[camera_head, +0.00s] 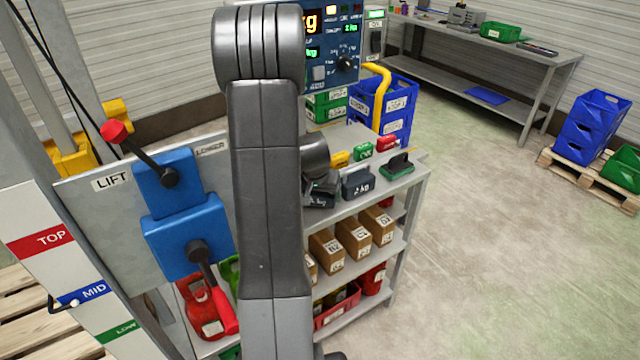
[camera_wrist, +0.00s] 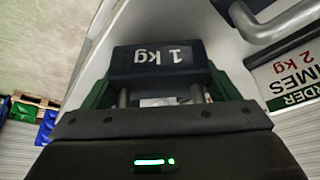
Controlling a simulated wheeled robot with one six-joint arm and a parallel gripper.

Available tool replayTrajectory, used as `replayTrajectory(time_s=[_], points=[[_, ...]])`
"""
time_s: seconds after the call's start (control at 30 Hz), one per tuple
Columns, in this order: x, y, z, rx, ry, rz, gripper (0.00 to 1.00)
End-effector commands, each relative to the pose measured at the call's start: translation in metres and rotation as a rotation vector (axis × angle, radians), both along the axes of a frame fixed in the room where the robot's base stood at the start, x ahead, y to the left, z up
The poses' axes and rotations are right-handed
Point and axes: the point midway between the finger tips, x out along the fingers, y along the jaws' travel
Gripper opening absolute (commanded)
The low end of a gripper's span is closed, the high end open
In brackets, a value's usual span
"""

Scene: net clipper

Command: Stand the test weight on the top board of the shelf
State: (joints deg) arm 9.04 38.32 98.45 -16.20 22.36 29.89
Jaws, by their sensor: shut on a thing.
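The test weight is a dark block labelled 1 kg (camera_wrist: 153,62). In the wrist view it sits between the green-lined fingers of my gripper (camera_wrist: 162,90), which is shut on it. In the head view the weight (camera_head: 319,200) shows just right of my arm, over the left part of the shelf's top board (camera_head: 408,187). My gripper (camera_head: 322,186) is partly hidden there behind my arm. I cannot tell whether the weight's base touches the board. The label reads upside down in the wrist view.
A dark 2 kg weight (camera_head: 357,184) stands close right of the held one. A green-based tool (camera_head: 398,166) and small yellow, green and red weights (camera_head: 387,144) share the board. Blue lift controls (camera_head: 187,235) stand at left.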

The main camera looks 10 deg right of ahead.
Motion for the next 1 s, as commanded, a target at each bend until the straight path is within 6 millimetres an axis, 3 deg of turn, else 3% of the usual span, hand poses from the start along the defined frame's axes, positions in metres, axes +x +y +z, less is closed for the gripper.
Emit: replayTrajectory(time_s=[0.13,0.57,0.6,0.67,1.0], points=[[0.001,0.0,-0.011,0.0,-0.003,0.0,0.23],[0.001,0.0,-0.016,0.0,-0.005,0.001,0.23],[0.0,0.0,-0.017,0.0,-0.001,0.0,0.88],[0.0,0.0,-0.016,0.0,-0.001,0.0,0.99],[0.0,0.0,-0.013,0.0,-0.001,0.0,1.0]])
